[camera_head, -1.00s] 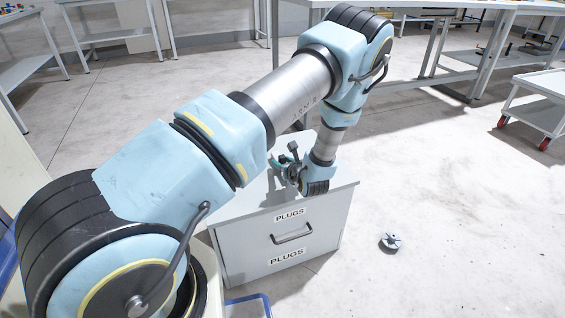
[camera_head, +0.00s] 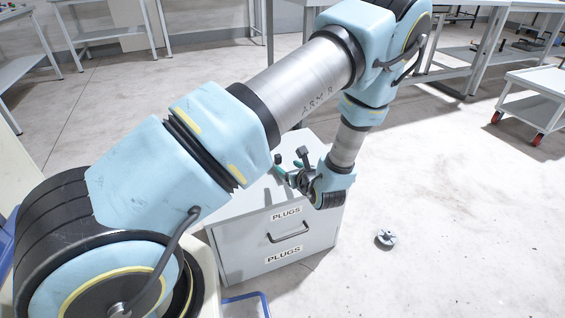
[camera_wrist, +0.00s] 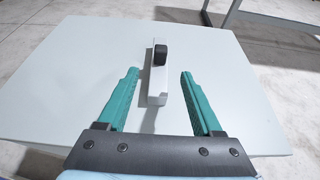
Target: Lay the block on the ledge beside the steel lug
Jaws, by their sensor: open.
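In the wrist view, a narrow pale bar (camera_wrist: 158,88) with a black piece (camera_wrist: 160,55) at its far end is over the pale cabinet top (camera_wrist: 85,60). It may be the block, but I cannot be sure. My gripper (camera_wrist: 160,74) is open, with one teal finger on each side of the bar and a visible gap to both. In the head view my gripper (camera_head: 284,173) is low over the cabinet (camera_head: 240,240), and the bar cannot be made out there. I cannot pick out the ledge or the steel lug.
The cabinet has drawers labelled PLUGS and a dark handle (camera_head: 288,232). A small grey round object (camera_head: 386,238) lies on the floor to its right. A white trolley (camera_head: 535,105) stands at far right, with benches at the back. Open floor lies right of the cabinet.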

